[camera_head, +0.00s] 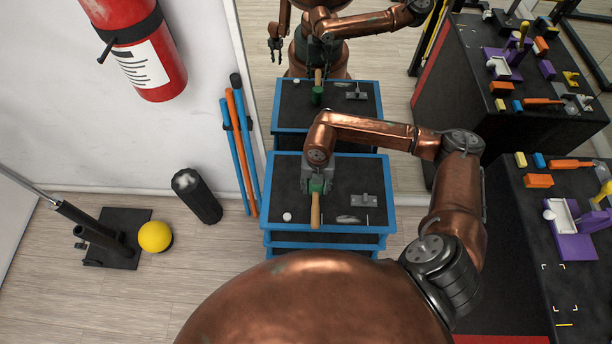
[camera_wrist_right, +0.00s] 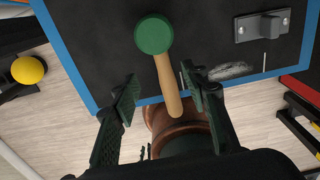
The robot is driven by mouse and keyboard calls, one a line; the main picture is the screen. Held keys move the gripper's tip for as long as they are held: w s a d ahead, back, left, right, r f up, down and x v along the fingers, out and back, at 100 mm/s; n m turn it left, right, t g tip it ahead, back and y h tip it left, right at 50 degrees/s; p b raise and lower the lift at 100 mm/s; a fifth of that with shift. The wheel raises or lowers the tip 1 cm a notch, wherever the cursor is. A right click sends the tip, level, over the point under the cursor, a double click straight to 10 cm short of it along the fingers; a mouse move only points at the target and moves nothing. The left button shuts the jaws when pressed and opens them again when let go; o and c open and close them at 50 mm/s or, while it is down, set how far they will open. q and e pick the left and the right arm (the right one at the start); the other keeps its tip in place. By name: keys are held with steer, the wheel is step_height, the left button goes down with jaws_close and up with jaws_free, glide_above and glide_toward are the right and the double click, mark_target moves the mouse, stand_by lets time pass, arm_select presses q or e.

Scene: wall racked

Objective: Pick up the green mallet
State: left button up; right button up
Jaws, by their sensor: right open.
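The green mallet lies on the dark top of a blue-edged cart (camera_head: 380,212). In the head view its wooden handle (camera_head: 316,212) points toward me, and its green head is partly hidden under my right gripper (camera_head: 316,184). In the right wrist view the round green head (camera_wrist_right: 154,35) is fully visible. There my right gripper (camera_wrist_right: 160,84) is open, with one finger on each side of the handle's lower part and gaps showing. My left gripper is not directly in view; an arm with a gripper shows only as a reflection in the mirror.
A grey metal bracket (camera_head: 364,200) and a small white round item (camera_head: 287,217) lie on the cart. A mirror stands behind it. A dark workbench with coloured parts is at right. A black cylinder (camera_head: 196,196) and yellow ball (camera_head: 155,236) are on the floor at left.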

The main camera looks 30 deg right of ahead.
mark_target(316, 196)
steer(key=shift+w+d, duration=0.2)
steer(key=shift+w, duration=0.15)
steer(key=shift+s+f, duration=0.1)
steer(key=shift+f, duration=0.7)
steer(key=shift+f+b, duration=0.3)
steer(key=shift+f, duration=0.35)
step_height(316, 196, down, 5)
steer(key=shift+s+r+b, duration=0.15)
steer(key=shift+b, duration=0.35)
steer(key=shift+r, duration=0.1)
jaws_close()
